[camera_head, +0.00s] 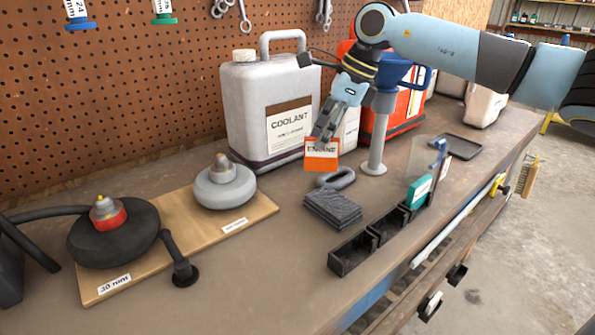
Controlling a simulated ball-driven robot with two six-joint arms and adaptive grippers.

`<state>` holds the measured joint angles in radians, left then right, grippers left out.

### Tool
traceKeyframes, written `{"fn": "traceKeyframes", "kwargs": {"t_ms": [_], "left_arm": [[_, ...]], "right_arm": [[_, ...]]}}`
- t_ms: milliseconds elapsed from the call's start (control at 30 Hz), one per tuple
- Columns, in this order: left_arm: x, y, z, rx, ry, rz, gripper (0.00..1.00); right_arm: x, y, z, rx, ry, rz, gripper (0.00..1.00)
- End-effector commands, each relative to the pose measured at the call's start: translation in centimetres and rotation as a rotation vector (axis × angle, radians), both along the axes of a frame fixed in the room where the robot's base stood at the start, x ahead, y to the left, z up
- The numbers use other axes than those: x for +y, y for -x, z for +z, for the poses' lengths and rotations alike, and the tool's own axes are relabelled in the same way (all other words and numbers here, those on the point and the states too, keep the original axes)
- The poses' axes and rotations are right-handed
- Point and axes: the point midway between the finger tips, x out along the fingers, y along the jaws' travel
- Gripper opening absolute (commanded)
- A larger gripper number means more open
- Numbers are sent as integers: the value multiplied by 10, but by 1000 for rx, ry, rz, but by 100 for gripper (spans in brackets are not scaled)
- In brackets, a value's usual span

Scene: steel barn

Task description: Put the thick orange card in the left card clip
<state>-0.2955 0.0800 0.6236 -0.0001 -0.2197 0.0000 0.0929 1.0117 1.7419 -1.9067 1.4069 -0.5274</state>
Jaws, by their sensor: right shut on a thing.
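The orange card (321,161), with a white upper band and dark lettering, hangs upright below my right gripper (326,136), which is shut on its top edge. The card is above the bench, in front of the coolant jug. A black holder (352,262) with a row of compartments stands near the bench's front edge, to the right of and nearer than the card. Its left compartments look empty. A teal card (419,191) stands at its right end. I cannot tell for certain which part is the left card clip. My left gripper is not in view.
A grey folded pad (332,211) lies between card and holder. A metal post (375,150) stands right of the card. The coolant jug (250,110) is behind. Bare bench lies left of the holder.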

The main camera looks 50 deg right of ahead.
Motion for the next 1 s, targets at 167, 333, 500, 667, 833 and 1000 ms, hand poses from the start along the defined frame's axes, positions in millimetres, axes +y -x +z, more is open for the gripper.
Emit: {"fn": "traceKeyframes", "kwargs": {"t_ms": [167,333,500,667,833,1000], "left_arm": [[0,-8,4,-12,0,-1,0],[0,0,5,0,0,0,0],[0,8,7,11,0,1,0],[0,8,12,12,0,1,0],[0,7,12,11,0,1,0],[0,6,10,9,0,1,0]], "right_arm": [[21,-26,-15,-3,-9,1,0],[29,-39,-27,-1,-2,1,0],[30,-40,-39,4,-2,-1,0],[30,-40,-63,2,-2,0,0],[30,-40,-69,0,0,2,0],[30,-40,-71,0,0,1,0]]}}
